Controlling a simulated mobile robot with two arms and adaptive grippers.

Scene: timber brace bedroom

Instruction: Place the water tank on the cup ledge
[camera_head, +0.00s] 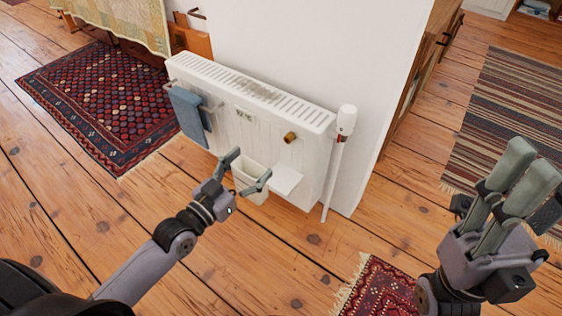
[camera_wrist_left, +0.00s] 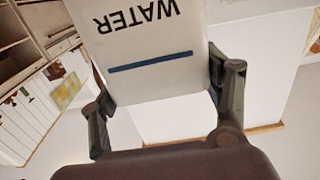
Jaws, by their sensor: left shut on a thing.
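The water tank (camera_head: 249,181) is a small white, open-topped container held close to the front of a white radiator. The left wrist view shows the tank (camera_wrist_left: 150,85) with the upside-down word WATER and a blue stripe. My left gripper (camera_head: 250,164) is shut on it, one finger on either side. The cup ledge (camera_head: 286,179) appears to be the small white shelf on the radiator's lower front, just right of the tank. I cannot tell whether they touch. My right gripper (camera_head: 528,172) is at the right, away from both, fingers pointing up; its opening is unclear.
The radiator (camera_head: 240,92) stands against a white wall, with a blue towel (camera_head: 188,114) on its left and a brass knob (camera_head: 290,137) above the ledge. A white pipe (camera_head: 333,177) runs down its right end. Wooden floor is open in front; a red rug (camera_head: 384,290) lies nearer.

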